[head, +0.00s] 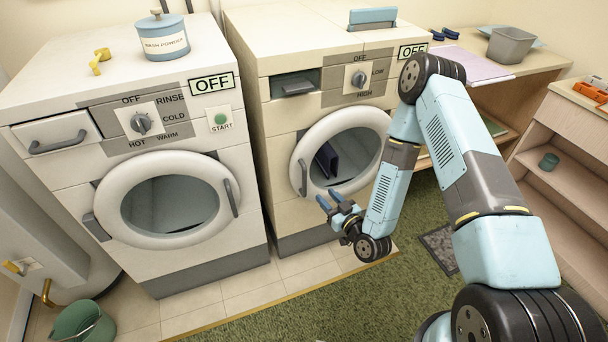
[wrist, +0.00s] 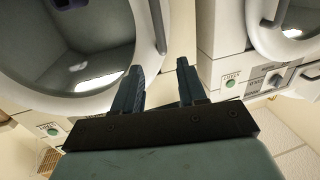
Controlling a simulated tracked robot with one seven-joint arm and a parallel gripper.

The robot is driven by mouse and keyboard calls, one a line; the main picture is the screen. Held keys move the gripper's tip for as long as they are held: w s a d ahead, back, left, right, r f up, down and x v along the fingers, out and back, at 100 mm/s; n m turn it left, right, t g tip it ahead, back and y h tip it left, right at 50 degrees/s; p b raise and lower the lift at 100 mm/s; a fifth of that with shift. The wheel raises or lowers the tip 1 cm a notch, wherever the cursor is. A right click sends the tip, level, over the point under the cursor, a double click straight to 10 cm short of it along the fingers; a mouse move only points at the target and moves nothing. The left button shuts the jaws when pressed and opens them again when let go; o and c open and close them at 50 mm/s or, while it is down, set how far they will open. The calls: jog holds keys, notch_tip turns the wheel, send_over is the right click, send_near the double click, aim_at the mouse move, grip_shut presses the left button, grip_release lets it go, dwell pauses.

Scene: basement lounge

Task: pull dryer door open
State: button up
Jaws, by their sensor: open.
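The dryer (head: 282,212) is the right-hand white machine, with an OFF, LOW, HIGH dial. Its round door (head: 312,140) looks shut, and a dark folded item shows through the glass. The grey door handle (head: 302,178) is a bar on the door's left side. My gripper (head: 330,203) is open and empty, below and to the right of the handle and in front of the machine. In the wrist view, the dryer door (wrist: 110,104) fills the upper left. The handle (wrist: 157,26) lies beyond the fingertips (wrist: 160,68), apart from them.
The washer (head: 240,245) stands left of the dryer, a washing powder tin (head: 162,38) on top. A green bucket (head: 82,322) is at lower left. A wooden table (head: 545,67) and shelf unit (head: 560,150) stand right.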

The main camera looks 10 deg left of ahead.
aim_at(304, 174)
jog(key=x, duration=1.3)
jog(key=shift+w+a+f, duration=0.1)
jog(key=shift+w+a, duration=0.1)
jog(key=shift+a, duration=0.15)
grip_shut()
